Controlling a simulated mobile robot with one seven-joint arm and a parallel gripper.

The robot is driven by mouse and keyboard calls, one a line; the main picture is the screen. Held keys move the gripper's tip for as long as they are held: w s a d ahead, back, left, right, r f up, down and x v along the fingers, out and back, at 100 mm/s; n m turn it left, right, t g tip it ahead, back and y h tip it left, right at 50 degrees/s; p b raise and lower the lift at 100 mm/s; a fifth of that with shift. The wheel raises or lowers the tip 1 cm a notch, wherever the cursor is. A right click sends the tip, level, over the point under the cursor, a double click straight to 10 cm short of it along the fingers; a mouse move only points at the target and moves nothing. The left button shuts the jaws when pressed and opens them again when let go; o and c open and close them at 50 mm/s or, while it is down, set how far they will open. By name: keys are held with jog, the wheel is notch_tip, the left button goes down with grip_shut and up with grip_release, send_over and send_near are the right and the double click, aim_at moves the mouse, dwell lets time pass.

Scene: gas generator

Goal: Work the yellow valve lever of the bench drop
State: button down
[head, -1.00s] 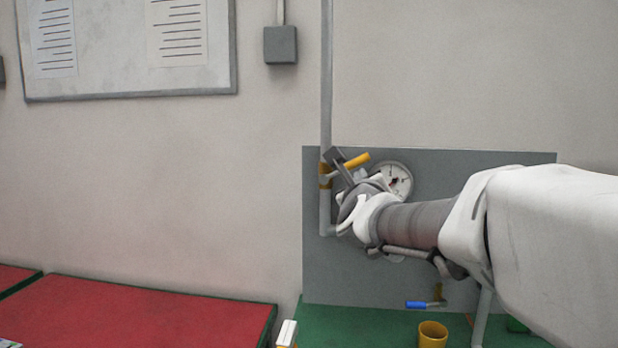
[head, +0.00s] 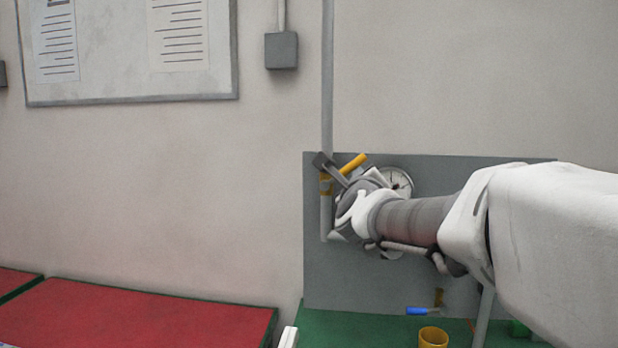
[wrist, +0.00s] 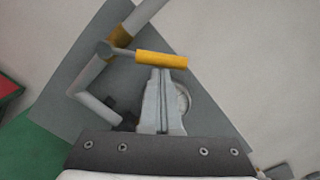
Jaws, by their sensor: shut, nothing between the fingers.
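The yellow valve lever (head: 352,163) slants up to the right from the pipe in the head view. In the wrist view the yellow lever (wrist: 160,60) lies nearly level across the picture, its grey pivot end at the left, by the yellow valve body (wrist: 121,40) on the pipe. My gripper (wrist: 162,73) is shut and empty. Its fingertips lie right at the lever's lower edge in the wrist view; whether they touch it I cannot tell. In the head view my gripper (head: 322,161) is beside the lever's left end, and my wrist hides part of the valve and pipe.
A round gauge (head: 398,180) on the grey panel (head: 350,285) is partly hidden behind my wrist. A blue-handled valve (head: 417,311) and a yellow cup (head: 433,337) are lower, by the green bench (head: 350,328).

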jog(key=r+n+p, duration=0.1)
jog(key=a+r+n, duration=0.1)
jog(key=shift+w+n+p, duration=0.1)
jog(key=shift+n+p, duration=0.2)
jog(key=shift+p, duration=0.1)
jog(key=a+n+p, duration=0.1)
jog(key=n, duration=0.1)
jog(key=a+r+n+p, duration=0.1)
jog(key=n, duration=0.1)
jog(key=a+r+n+p, duration=0.1)
jog(key=p, duration=0.1)
jog(key=shift+w+a+r+n, duration=0.1)
jog(key=shift+w+a+n, duration=0.15)
jog(key=shift+w+n, duration=0.15)
jog(key=shift+a, duration=0.1)
